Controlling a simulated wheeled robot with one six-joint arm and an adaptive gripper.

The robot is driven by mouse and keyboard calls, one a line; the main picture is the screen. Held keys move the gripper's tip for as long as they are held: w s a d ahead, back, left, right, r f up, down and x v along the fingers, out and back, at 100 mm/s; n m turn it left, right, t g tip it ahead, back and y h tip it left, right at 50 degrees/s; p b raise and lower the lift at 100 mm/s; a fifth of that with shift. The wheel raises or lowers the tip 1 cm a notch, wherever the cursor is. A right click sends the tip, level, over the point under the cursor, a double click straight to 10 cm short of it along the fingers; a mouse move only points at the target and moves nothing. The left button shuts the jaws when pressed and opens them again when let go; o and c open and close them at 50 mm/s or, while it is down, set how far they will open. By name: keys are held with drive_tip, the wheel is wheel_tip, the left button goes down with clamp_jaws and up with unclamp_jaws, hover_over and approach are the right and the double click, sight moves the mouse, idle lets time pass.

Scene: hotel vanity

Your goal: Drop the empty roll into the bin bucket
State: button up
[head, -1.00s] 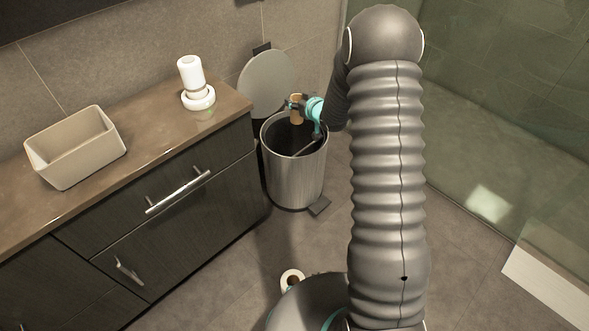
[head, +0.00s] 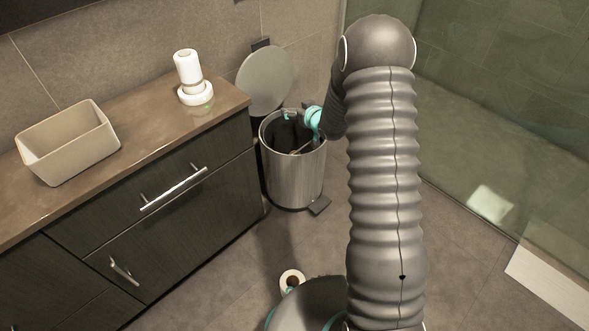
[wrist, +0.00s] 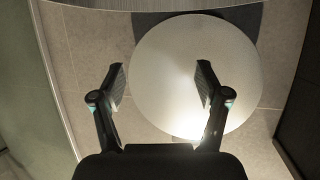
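The bin bucket (head: 296,182) is a round metal bin standing on the floor at the end of the vanity. Its round lid (head: 265,80) is raised at the back and also shows in the wrist view (wrist: 180,90). My gripper (head: 290,116) is over the bin's mouth, partly hidden by its own wrist. In the wrist view my gripper (wrist: 160,72) has its fingers wide apart with nothing between them. The brown empty roll is not visible in either current view. The bin's inside is dark and its contents cannot be made out.
A brown vanity counter (head: 150,118) holds a beige box (head: 68,145) and a white roll on a stand (head: 190,75). A paper roll (head: 292,279) is on the floor near my base. A glass shower wall (head: 470,130) stands on the right.

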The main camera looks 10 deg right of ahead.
drive_tip(key=v, duration=1.2)
idle(0.3)
